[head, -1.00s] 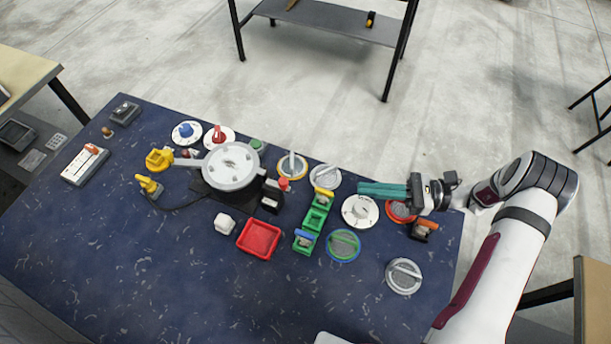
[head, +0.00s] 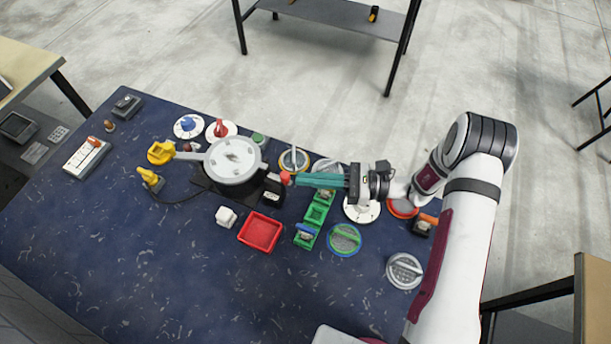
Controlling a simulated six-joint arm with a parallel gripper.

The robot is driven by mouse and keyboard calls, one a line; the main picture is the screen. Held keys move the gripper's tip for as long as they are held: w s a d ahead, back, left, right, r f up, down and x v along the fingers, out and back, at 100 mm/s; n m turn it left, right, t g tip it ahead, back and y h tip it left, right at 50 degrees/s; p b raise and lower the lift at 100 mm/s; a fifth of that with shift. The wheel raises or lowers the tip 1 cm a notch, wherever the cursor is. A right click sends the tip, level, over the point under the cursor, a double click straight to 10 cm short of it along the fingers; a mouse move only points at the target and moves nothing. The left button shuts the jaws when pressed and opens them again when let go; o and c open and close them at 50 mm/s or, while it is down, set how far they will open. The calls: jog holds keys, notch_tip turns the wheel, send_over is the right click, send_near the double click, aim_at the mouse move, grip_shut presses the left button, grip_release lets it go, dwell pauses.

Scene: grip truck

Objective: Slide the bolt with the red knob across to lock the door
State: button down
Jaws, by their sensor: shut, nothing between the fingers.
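The small red knob (head: 285,177) sits at the right side of the dark base under a round pale grey lid (head: 233,161). The bolt it belongs to, and any door, are too small or hidden to make out. My gripper (head: 296,179) comes in from the right with its long green fingers together and empty. The fingertips are right beside the knob on its right side; I cannot tell whether they touch it.
A red tray (head: 260,232) and a white cube (head: 226,216) lie in front of the base. The front of the blue table (head: 200,290) is clear.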

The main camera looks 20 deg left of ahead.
jog(key=shift+s+a, duration=0.15)
jog(key=shift+a, duration=0.35)
jog(key=shift+a, duration=0.1)
jog(key=shift+a, duration=1.55)
send_near(286, 173)
jog(key=v, duration=0.3)
jog(key=f+v, duration=0.1)
jog(key=v, duration=0.1)
jog(key=shift+w+d, duration=0.1)
jog(key=shift+w, duration=0.2)
